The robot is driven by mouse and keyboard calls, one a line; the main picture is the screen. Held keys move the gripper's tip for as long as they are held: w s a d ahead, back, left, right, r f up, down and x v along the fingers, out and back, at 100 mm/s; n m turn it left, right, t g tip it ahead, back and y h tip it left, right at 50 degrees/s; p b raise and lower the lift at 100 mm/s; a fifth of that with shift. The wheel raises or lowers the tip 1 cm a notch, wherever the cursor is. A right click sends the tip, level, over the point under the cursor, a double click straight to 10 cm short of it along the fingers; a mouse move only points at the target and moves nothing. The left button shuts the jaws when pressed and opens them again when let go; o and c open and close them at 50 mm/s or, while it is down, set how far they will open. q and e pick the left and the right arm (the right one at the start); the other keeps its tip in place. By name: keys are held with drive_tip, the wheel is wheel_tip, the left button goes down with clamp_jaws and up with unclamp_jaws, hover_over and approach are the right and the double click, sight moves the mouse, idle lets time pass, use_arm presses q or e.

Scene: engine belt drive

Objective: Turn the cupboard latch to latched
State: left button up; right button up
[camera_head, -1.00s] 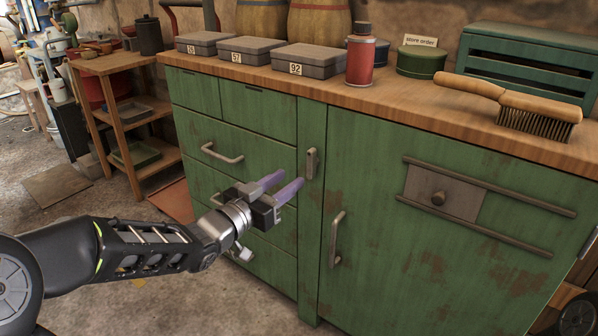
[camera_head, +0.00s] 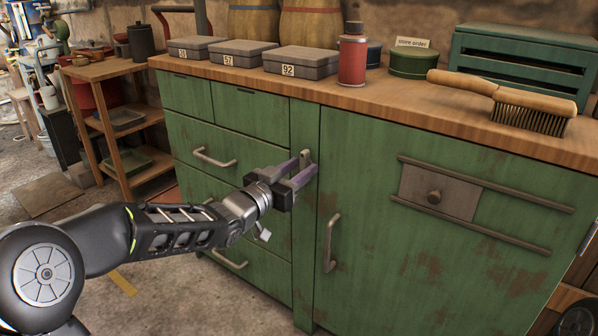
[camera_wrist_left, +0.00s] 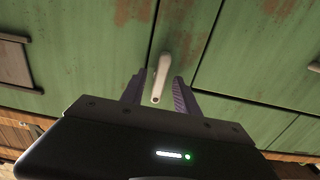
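The cupboard latch (camera_head: 305,157) is a small pale grey metal bar standing about upright on the narrow green post between the drawers and the cupboard door (camera_head: 375,175). In the left wrist view the latch (camera_wrist_left: 161,75) shows lengthwise between my fingers, with gaps beside it. My left gripper (camera_head: 302,168) is at the latch, with its purple-grey fingers open, one on each side. In the left wrist view the gripper (camera_wrist_left: 160,92) does not look closed on the latch. In the head view the fingers hide the latch's lower part. My right gripper is not in view.
Drawer handles (camera_head: 214,158) stick out to the left. The wooden worktop (camera_head: 400,105) overhangs above, holding grey boxes (camera_head: 301,62), a red bottle (camera_head: 352,60) and a brush (camera_head: 505,102).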

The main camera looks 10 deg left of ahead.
use_arm(q)
drive_tip(key=shift+c, duration=0.4)
clamp_jaws()
